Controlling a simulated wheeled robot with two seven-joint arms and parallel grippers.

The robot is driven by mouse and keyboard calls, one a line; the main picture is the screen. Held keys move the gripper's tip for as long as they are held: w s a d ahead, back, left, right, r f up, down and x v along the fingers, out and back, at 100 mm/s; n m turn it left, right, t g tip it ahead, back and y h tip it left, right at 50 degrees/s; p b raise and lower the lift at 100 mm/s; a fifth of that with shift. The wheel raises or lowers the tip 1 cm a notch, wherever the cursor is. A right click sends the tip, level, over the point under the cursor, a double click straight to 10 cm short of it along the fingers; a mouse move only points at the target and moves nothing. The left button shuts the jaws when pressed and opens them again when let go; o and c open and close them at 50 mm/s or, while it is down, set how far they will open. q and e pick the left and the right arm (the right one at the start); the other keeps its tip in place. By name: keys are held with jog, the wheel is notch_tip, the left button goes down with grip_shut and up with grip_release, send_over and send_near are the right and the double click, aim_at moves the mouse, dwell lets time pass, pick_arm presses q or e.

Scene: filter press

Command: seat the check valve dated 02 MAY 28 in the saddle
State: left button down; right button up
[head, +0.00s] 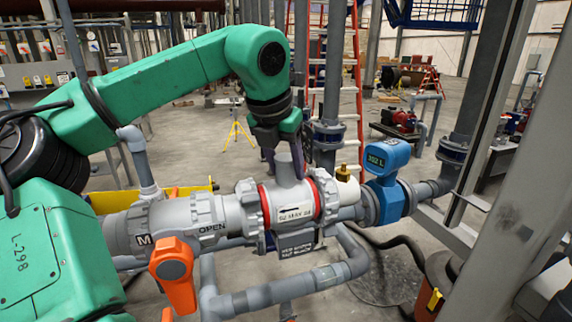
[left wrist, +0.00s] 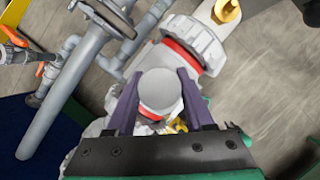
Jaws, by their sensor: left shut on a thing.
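The check valve (head: 290,203) is a grey body with a red ring at each end and a white label reading 02 MAY 28. It lies level in the pipe line, between the left union nut and a fitting on the right. My left gripper (head: 284,160) comes down from above, its purple fingers shut on the valve's upright stub. In the left wrist view the stub's round cap (left wrist: 160,90) sits between the two fingers. The saddle (head: 290,241) shows below the valve with a dark printed plate; whether they touch is hard to tell. My right gripper is not in view.
Left of the valve is a grey ball valve (head: 180,222) marked OPEN with an orange handle (head: 173,270). On the right are a brass fitting (head: 343,173), a blue meter (head: 387,180) and a grey post (head: 495,200). Pipes run below.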

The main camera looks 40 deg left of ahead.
pick_arm(q)
jog(key=shift+c, duration=1.4)
grip_release()
jog(key=shift+o, duration=0.4)
jog(key=shift+s+d+r, duration=0.15)
jog(key=shift+s+d, duration=0.05)
jog(key=v, duration=1.4)
jog(key=shift+s+r+b, duration=0.2)
jog(key=shift+r+b, duration=0.05)
jog(key=shift+b, duration=0.15)
jog(key=shift+d, duration=0.15)
